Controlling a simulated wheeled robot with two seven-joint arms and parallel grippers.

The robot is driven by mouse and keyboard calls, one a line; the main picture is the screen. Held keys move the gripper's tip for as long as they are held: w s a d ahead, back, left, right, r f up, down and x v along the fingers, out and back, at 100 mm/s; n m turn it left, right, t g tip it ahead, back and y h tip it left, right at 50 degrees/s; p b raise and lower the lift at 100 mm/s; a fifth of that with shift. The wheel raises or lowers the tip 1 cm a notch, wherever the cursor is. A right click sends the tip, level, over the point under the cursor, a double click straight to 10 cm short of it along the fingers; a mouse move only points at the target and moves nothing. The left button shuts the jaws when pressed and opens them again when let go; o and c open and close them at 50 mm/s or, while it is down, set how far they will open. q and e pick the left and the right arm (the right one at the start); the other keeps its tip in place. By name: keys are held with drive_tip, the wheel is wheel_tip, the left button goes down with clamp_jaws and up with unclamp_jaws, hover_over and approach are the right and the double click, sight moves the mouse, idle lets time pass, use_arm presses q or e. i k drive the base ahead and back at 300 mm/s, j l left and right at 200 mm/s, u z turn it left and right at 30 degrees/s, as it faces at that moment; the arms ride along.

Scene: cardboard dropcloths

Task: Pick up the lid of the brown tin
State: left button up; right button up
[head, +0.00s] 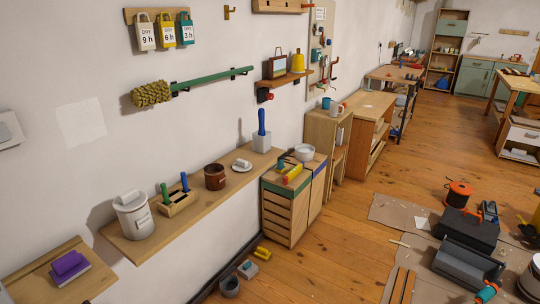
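The brown tin (215,181) stands upright on the long wooden wall shelf, between a wooden rack and a small white plate. Its top looks brown too; at this size I cannot tell the lid's edge from the tin or how the lid sits. Neither of my grippers is in view.
The wall shelf (155,238) also holds a white canister (133,218), a wooden rack (178,205) with green and blue handles, a white plate (238,169) and a grey block (262,143) with a blue handle. A drawer cabinet (284,222) stands by its right end. Clutter covers the right floor.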

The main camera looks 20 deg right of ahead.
sight(241, 165)
drive_tip(key=i+l, duration=0.35)
drive_tip(key=i, duration=0.25)
drive_tip(key=i+l+u, duration=0.1)
drive_tip(key=i+l, duration=0.25)
drive_tip(key=i, duration=0.2)
